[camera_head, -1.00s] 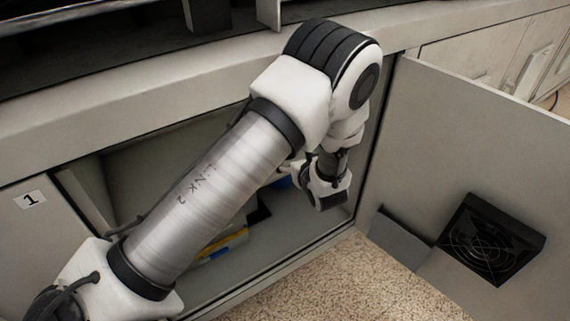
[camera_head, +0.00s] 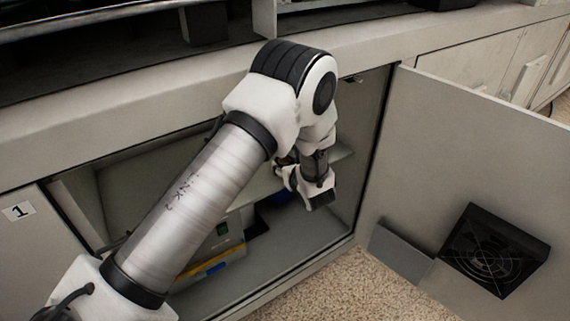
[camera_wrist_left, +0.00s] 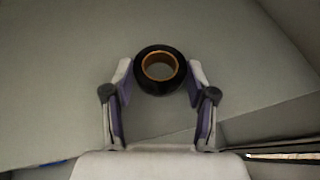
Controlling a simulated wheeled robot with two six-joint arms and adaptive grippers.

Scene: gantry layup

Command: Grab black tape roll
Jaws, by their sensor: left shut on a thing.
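The black tape roll (camera_wrist_left: 141,82), with an orange-brown inner core, shows in the left wrist view between the two fingertips of my left gripper (camera_wrist_left: 160,83). The fingers are shut on its outer sides, and its round opening faces the camera. In the head view my left gripper (camera_head: 290,178) is inside the open cabinet, partly behind my own wrist. My right gripper is in neither view.
The cabinet's door (camera_head: 440,150) stands open at the right, with a black fan unit (camera_head: 494,245) on it. A shelf (camera_head: 255,185) lies behind the arm. A grey box with a yellow and blue edge (camera_head: 213,266) sits low inside. The cabinet floor (camera_head: 310,232) is clear at the right.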

